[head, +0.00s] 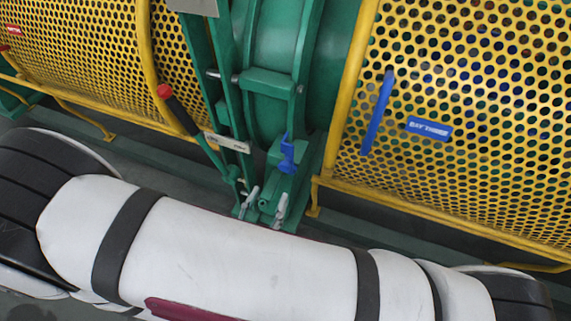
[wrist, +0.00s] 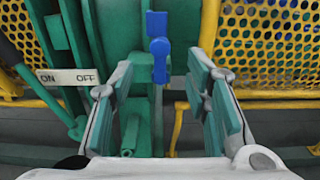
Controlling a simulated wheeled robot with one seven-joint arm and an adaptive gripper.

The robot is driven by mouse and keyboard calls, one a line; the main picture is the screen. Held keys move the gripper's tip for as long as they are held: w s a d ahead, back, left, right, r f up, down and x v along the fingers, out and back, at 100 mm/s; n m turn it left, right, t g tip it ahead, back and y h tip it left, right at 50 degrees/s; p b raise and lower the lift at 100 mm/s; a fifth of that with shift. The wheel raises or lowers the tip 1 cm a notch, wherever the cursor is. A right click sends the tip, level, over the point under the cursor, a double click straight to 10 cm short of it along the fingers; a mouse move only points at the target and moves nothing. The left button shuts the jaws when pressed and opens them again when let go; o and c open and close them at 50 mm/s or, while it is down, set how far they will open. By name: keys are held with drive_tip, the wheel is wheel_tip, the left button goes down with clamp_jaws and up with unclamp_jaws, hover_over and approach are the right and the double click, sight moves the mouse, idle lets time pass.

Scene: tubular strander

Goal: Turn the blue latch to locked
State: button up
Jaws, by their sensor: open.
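A small blue latch (head: 287,155) hangs upright on the green frame between the two yellow guards in the head view. In the wrist view the blue latch (wrist: 160,50) stands vertical, a wider block above and a narrower tab below. My gripper (wrist: 161,76) is open, with one green-padded finger on each side of the picture. The latch shows centred in the gap, beyond the fingertips, and nothing is held. In the head view my gripper (head: 265,207) shows small below the latch, partly hidden by my white arm. I see no lock marking on the latch.
A plate marked ON and OFF (wrist: 68,77) lies left of the fingers. A lever with a black grip and red tip (head: 178,108) leans left of the frame. A long blue handle (head: 377,112) and a blue label (head: 429,130) are on the right perforated guard (head: 480,90).

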sight(283, 169)
drive_tip(key=x, duration=1)
drive_tip(key=shift+w+b, duration=0.15)
drive_tip(key=shift+b, duration=0.25)
clamp_jaws()
